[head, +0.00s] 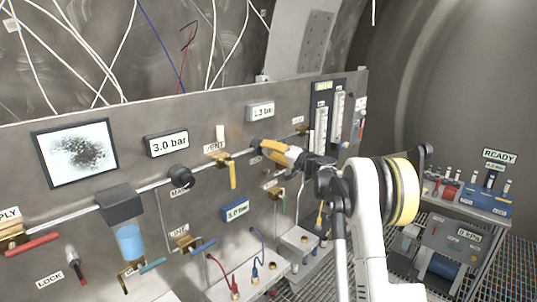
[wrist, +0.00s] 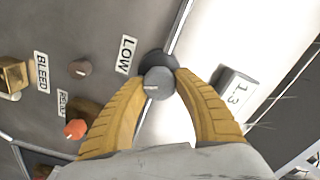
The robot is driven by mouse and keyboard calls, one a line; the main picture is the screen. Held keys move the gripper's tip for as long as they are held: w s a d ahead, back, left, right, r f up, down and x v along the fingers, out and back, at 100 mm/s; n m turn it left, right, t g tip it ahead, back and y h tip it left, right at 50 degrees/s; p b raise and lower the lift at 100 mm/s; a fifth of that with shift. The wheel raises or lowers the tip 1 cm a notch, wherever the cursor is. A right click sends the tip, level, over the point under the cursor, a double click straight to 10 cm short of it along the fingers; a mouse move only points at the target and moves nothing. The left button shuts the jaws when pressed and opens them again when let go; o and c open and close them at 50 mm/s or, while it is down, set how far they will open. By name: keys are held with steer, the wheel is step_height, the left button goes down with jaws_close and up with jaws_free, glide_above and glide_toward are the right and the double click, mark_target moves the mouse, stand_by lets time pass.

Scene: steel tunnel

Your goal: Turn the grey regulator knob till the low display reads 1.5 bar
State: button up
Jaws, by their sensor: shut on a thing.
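The grey regulator knob (wrist: 158,84) sits beside the LOW label (wrist: 126,54) in the wrist view. My gripper (wrist: 160,90) has its yellow fingers on both sides of the knob and is shut on it. A white pointer mark shows on the knob's face. In the head view my gripper (head: 262,146) reaches the panel from the right and hides the knob. The low display (head: 261,111) above it reads 1.3 bar. The same display shows partly in the wrist view (wrist: 238,92), reading 1.3.
To the left on the panel are a 3.0 bar display (head: 167,144), a black MAIN knob (head: 180,177) and a yellow VENT lever (head: 232,174). A blue 1.0 bar display (head: 235,208) sits below. Flow tubes (head: 321,130) stand right of the low display. An orange knob (wrist: 75,129) lies near my left finger.

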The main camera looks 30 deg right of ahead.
steer(key=shift+m+b, duration=0.4)
steer(key=shift+m, duration=0.8)
steer(key=o, duration=1.2)
steer(key=v, duration=1.2)
